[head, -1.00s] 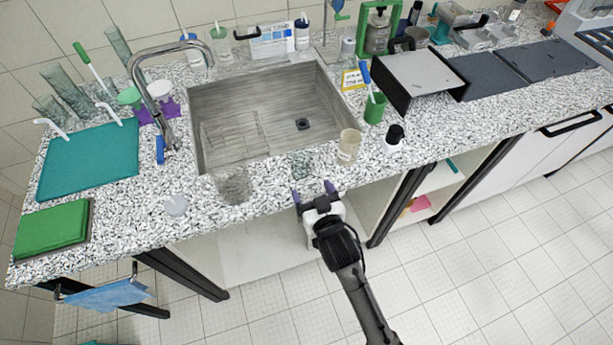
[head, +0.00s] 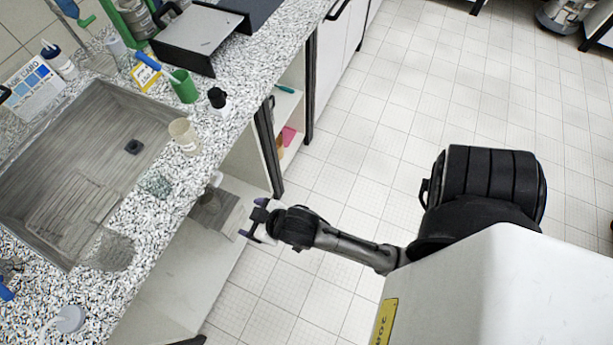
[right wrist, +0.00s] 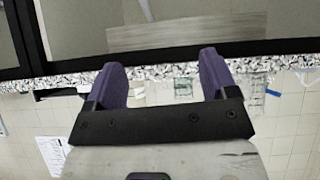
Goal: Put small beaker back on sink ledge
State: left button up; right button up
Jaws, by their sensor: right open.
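A small clear glass beaker (head: 155,184) stands on the front sink ledge (head: 176,170), between the sink and the counter's front edge. A larger clear beaker (head: 108,250) stands farther left on the ledge, and a beige beaker (head: 184,135) stands farther right. My right gripper (head: 248,219) is open and empty, out in front of the counter edge and apart from the small beaker. In the right wrist view, its purple fingers (right wrist: 160,64) are spread, with blurred glassware seen between and beyond them. My left gripper is not in view.
The sink (head: 60,165) lies behind the ledge. A black-capped bottle (head: 217,101) and a green cup (head: 184,86) stand right of the beakers. A white wash bottle (head: 70,318) stands at lower left. Open shelves are under the counter.

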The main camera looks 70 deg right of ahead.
jog(key=s+f+n+g, duration=0.1)
jog(key=s+g, duration=0.2)
jog(key=s, duration=0.4)
jog(key=s+d+f+n+g, duration=0.1)
jog(key=s+f+g, duration=0.1)
jog(key=s, duration=0.6)
jog(key=shift+d+g+y, duration=0.25)
jog(key=shift+g+y, duration=0.15)
jog(key=shift+g, duration=0.4)
